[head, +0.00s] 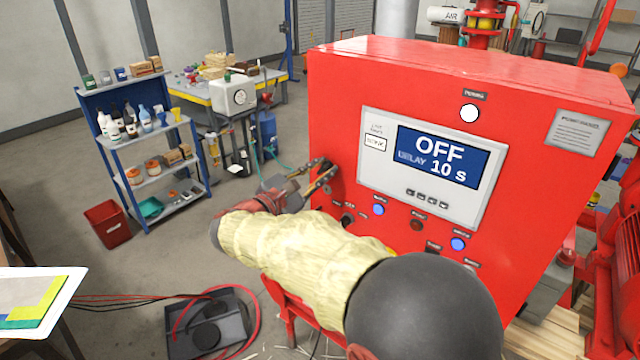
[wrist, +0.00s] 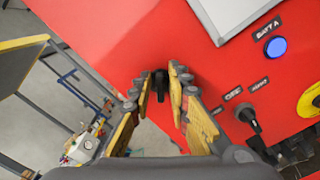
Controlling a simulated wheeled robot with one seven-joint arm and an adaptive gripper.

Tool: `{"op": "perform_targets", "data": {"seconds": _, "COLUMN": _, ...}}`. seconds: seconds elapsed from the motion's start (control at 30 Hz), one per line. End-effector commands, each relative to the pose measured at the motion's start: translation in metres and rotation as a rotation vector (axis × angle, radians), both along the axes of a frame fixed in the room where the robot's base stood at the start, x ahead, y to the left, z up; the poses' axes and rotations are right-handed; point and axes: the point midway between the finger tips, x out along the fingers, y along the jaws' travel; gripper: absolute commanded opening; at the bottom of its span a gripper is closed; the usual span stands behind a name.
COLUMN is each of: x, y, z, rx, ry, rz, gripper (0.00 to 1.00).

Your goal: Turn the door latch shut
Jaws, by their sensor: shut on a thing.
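The door latch (wrist: 160,82) is a small black handle on the red control cabinet (head: 335,95), near the edge of its front. In the wrist view it stands between the fingertips of my gripper (wrist: 161,88), which is shut on it. In the head view my gripper (head: 318,178) reaches to the left edge of the cabinet front, and the latch is mostly hidden by the fingers there. The cabinet also fills much of the wrist view (wrist: 110,40).
A grey display panel (head: 375,185) reads OFF, DELAY 10 s. Blue lamps (head: 378,210) and a black selector switch (wrist: 248,117) sit close to the latch, with a yellow ring (wrist: 311,101) at the wrist view's right. A blue shelf (head: 145,140) stands at the left, with open floor between.

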Motion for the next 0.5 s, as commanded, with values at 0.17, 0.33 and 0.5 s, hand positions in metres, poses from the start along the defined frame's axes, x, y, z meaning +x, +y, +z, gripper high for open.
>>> {"op": "perform_targets", "data": {"seconds": 0.17, "x": -0.0011, "y": -0.0011, "z": -0.0069, "rx": 0.134, "ry": -0.106, "rz": 0.001, "gripper": 0.00}}
{"op": "perform_targets", "data": {"seconds": 0.33, "x": -0.0018, "y": -0.0020, "z": -0.0084, "rx": 0.261, "ry": -0.205, "rz": 0.000, "gripper": 0.00}}
{"op": "perform_targets", "data": {"seconds": 0.5, "x": -0.0024, "y": -0.0027, "z": -0.0099, "rx": 0.387, "ry": -0.304, "rz": 0.000, "gripper": 0.00}}
